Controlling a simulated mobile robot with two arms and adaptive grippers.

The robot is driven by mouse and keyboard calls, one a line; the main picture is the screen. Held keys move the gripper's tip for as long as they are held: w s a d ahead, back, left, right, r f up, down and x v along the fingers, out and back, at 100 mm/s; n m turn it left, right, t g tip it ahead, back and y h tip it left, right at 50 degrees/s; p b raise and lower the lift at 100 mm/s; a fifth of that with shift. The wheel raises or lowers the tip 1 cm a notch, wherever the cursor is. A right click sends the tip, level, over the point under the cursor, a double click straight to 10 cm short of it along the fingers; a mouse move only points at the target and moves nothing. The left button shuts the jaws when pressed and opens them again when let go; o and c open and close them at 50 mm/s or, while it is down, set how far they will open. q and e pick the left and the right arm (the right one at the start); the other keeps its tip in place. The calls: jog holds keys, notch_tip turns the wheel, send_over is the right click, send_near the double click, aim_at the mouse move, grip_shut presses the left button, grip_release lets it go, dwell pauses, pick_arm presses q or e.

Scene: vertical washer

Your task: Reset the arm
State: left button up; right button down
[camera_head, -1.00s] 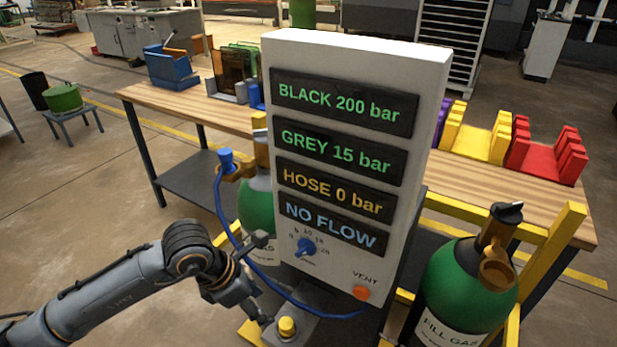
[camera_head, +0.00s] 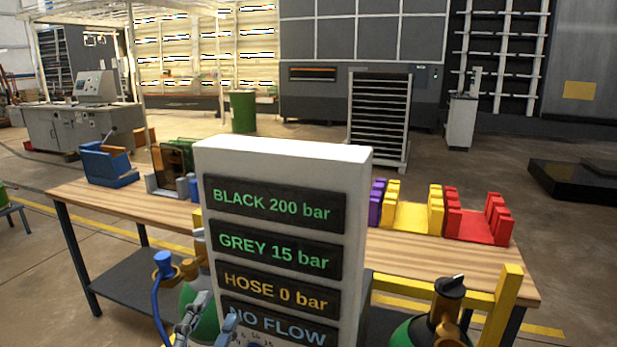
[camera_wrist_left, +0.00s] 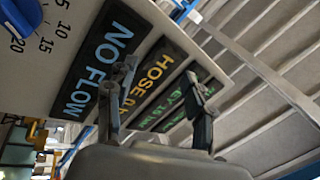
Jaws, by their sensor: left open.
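My left gripper (camera_head: 190,325) shows at the bottom of the head view, in front of the lower left side of the white gauge panel (camera_head: 285,152). In the left wrist view its two fingers (camera_wrist_left: 160,90) stand apart with nothing between them. The panel (camera_wrist_left: 85,25) lies behind them, tilted in that view, with its NO FLOW and HOSE lines partly covered. The panel reads BLACK 200 bar, GREY 15 bar, HOSE 0 bar and NO FLOW. A blue dial knob (camera_wrist_left: 20,18) shows at the top left corner of the wrist view. My right gripper is not in view.
A blue hose (camera_head: 157,300) hangs beside the panel's left side. A green gas cylinder (camera_head: 420,335) stands at the lower right by a yellow frame (camera_head: 508,290). A wooden workbench (camera_head: 125,203) with coloured holders stands behind. Open floor lies beyond it.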

pick_arm(q)
jog(key=s+a+f+n+g+y, duration=0.2)
jog(key=a+f+n+g+y, duration=0.15)
jog(key=f, duration=0.35)
jog(key=s+a+f+n+g+y, duration=0.2)
jog(key=a+f+n+g, duration=0.15)
jog(key=f, duration=0.25)
jog(key=s+a+f+n+g+y, duration=0.2)
jog(key=f+n, duration=0.3)
jog(key=f, duration=0.2)
jog(key=s+d+f+n+g+h, duration=0.25)
jog(key=s+f+g, duration=0.75)
jog(key=s, duration=0.5)
notch_tip(320, 180, down, 28)
jog(key=s, duration=0.3)
jog(key=s+a+f+g+y, duration=0.1)
jog(key=s+a+f, duration=0.1)
jog(key=s+f, duration=1.3)
jog(key=shift+s+a+m, duration=0.3)
jog(key=shift+m, duration=0.05)
